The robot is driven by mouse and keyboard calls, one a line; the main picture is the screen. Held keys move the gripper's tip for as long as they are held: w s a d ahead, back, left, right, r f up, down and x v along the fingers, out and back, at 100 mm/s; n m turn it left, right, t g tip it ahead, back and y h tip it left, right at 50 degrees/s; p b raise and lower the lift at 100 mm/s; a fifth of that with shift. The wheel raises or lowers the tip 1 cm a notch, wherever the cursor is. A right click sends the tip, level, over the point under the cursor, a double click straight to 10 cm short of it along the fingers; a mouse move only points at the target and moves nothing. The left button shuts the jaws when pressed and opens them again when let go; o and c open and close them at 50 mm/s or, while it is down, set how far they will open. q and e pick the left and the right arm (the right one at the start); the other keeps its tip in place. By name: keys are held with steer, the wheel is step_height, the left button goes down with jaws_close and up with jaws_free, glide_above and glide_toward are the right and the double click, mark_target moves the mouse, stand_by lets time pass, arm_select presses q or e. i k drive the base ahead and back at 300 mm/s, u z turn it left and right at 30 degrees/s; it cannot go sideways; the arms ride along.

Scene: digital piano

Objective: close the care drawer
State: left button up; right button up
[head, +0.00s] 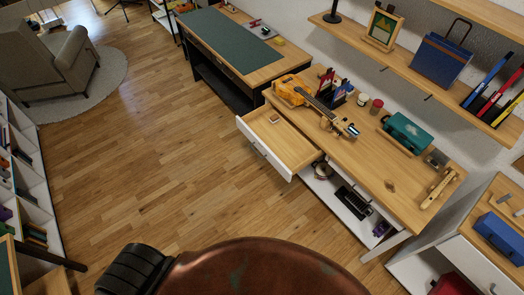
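A drawer (282,137) stands pulled out from the wooden workbench (378,146) right of centre. It has a pale wood inside, a white front and a handle on that front. A small brownish item (274,118) lies in its far part. No label can be read, so I cannot confirm from markings that it is the care drawer. Neither of my grippers is in view.
An orange guitar (300,92), a teal case (407,133) and small items lie on the workbench. Below it, an open shelf holds a dark keyboard-like item (353,202). A bench with a green mat (228,43) stands behind. The wood floor (160,150) left of the drawer is clear.

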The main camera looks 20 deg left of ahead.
mark_target(285, 146)
steer(key=u, duration=0.2)
steer(key=i, duration=0.9)
steer(key=z, duration=0.35)
steer(key=k, duration=0.65)
steer(key=u, duration=1)
steer(key=i, duration=0.5)
steer(key=z, duration=0.05)
